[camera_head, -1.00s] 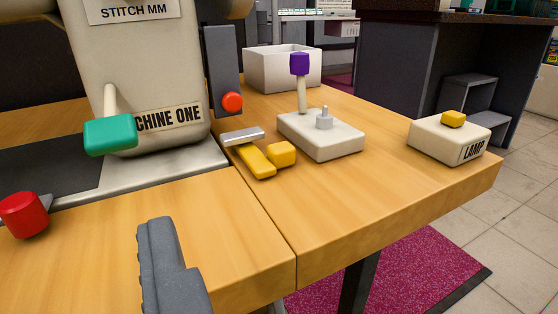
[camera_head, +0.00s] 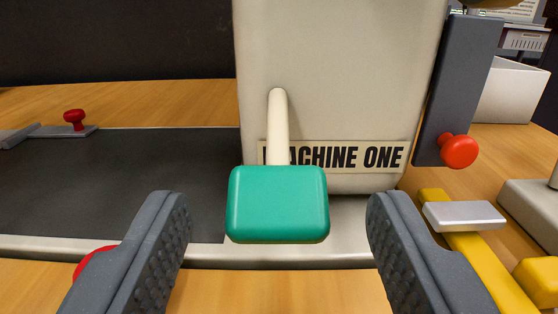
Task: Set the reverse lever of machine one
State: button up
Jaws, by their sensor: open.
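The cream body of machine one (camera_head: 340,75) stands ahead, with the label "MACHINE ONE" (camera_head: 350,156) low on its front. A lever with a cream stem (camera_head: 278,125) and a green block handle (camera_head: 278,204) hangs down from the machine's front; its handle covers part of the machine's base. My gripper (camera_head: 278,225) is open, with one grey finger on each side of the green handle. Clear gaps show between the handle and both fingers. Whether the fingertips reach as deep as the handle cannot be told.
A red knob (camera_head: 459,151) sits on a grey upright panel (camera_head: 457,85) at the right. A yellow tool with a silver head (camera_head: 464,215) lies behind my right finger. A red object (camera_head: 92,262) is partly hidden behind my left finger. Another red knob (camera_head: 74,118) is at the far left.

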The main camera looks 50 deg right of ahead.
jog(key=shift+w+d, duration=0.3)
jog(key=shift+d, duration=0.05)
